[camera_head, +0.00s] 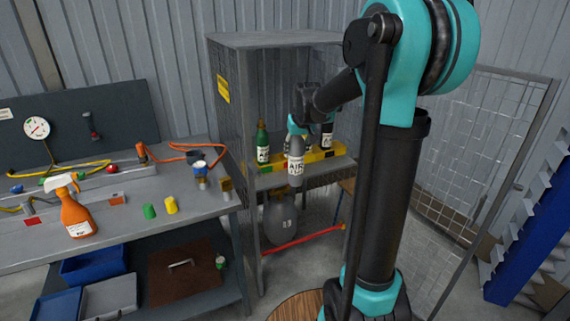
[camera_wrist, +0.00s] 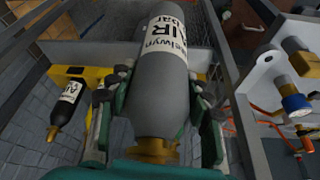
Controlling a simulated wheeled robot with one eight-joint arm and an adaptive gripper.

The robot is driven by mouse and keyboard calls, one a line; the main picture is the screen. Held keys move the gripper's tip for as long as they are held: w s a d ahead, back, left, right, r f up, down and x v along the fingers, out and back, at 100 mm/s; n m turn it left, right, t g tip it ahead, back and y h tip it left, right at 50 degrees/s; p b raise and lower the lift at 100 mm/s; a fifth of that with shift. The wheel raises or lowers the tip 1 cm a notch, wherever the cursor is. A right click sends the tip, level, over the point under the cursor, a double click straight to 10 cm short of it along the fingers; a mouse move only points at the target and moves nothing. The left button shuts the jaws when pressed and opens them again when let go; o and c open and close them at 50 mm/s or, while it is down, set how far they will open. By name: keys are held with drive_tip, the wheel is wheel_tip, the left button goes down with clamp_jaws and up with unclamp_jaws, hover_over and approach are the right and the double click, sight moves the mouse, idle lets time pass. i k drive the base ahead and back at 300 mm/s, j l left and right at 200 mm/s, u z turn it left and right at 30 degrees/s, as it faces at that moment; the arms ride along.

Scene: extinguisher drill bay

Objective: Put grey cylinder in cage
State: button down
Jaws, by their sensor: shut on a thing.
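My gripper (camera_head: 298,130) is shut on the grey cylinder (camera_head: 296,166), which has a white "AIR" label. In the wrist view the gripper's fingers (camera_wrist: 160,105) press on both sides of the grey cylinder (camera_wrist: 165,65), with its brass neck nearest the camera. The cage (camera_head: 232,110) is a mesh cabinet with its front open. The held cylinder is in front of the cage's shelf; I cannot tell whether its base touches anything. A green cylinder (camera_head: 262,142) and a dark labelled cylinder (camera_head: 327,136) stand at the shelf's yellow rack (camera_head: 318,156).
The mesh door (camera_head: 475,150) stands open at right. A large grey vessel (camera_head: 282,222) and a red bar (camera_head: 302,240) are below the shelf. The workbench (camera_head: 120,225) at left holds a spray bottle (camera_head: 75,212) and small caps. A blue rack (camera_head: 530,235) stands far right.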

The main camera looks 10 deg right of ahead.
sight(285, 164)
drive_tip(key=i, duration=0.9)
